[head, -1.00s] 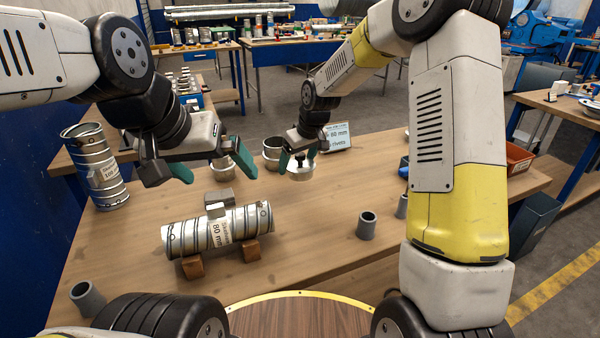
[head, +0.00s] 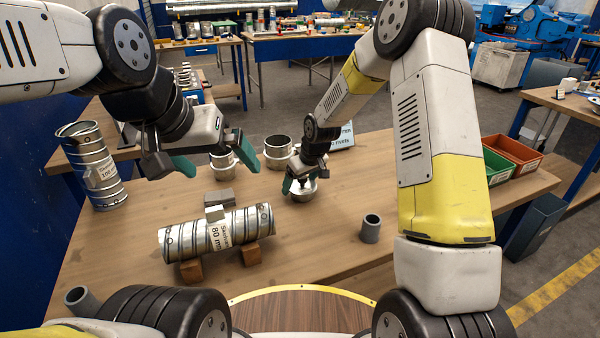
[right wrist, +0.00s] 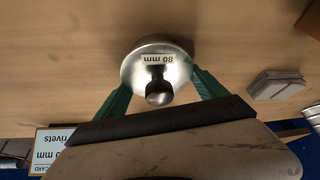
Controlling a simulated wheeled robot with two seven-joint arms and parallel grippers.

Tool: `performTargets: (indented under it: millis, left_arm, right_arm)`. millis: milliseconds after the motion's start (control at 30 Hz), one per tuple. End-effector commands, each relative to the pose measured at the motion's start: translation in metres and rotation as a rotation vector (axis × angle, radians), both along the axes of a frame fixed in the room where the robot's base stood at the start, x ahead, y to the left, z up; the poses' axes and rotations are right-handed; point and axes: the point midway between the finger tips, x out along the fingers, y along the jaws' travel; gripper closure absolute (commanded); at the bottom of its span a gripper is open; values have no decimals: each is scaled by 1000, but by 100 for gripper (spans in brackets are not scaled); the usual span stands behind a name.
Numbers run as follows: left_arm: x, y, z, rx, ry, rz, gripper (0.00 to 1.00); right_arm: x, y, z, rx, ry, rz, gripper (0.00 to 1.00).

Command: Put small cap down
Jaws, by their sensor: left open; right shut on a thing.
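The small cap (head: 302,190) is a round shiny metal piece, and the right wrist view shows its "80 mm" label and knob (right wrist: 158,88). My right gripper (head: 303,181) is shut on it, with green fingers on both sides. The cap is low over or on the table (head: 335,215); I cannot tell whether it touches. My left gripper (head: 215,158) is open and empty, above and behind the 80 mm spiral duct (head: 190,238), which lies on wooden blocks.
A larger duct (head: 92,170) stands upright at the left. Metal fittings (head: 278,155) stand behind the cap. Grey tubes (head: 370,230) stand at the front right and front left. Green and red bins (head: 515,158) are at the right edge. The wood right of the cap is clear.

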Motion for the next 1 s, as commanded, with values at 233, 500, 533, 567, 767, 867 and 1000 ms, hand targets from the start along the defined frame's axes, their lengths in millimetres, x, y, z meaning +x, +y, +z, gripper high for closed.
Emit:
performTargets:
  millis: [233, 500, 533, 567, 767, 867, 1000]
  left_arm:
    - [0, 0, 0, 0, 0, 0, 0]
    - [0, 0, 0, 0, 0, 0, 0]
    - [0, 0, 0, 0, 0, 0, 0]
    - [0, 0, 0, 0, 0, 0, 0]
    - [0, 0, 0, 0, 0, 0, 0]
    - [0, 0, 0, 0, 0, 0, 0]
    - [0, 0, 0, 0, 0, 0, 0]
  right_arm:
    - [0, 0, -2, 1, -2, 1, 67]
    - [0, 0, -3, 0, -1, 1, 0]
    - [0, 0, -3, 0, -1, 1, 0]
    - [0, 0, -3, 0, -1, 1, 0]
    - [-1, -2, 7, 1, -4, -1, 0]
    - [-6, -6, 22, 1, -4, -1, 0]
    - [-15, -13, 51, 0, -6, -1, 0]
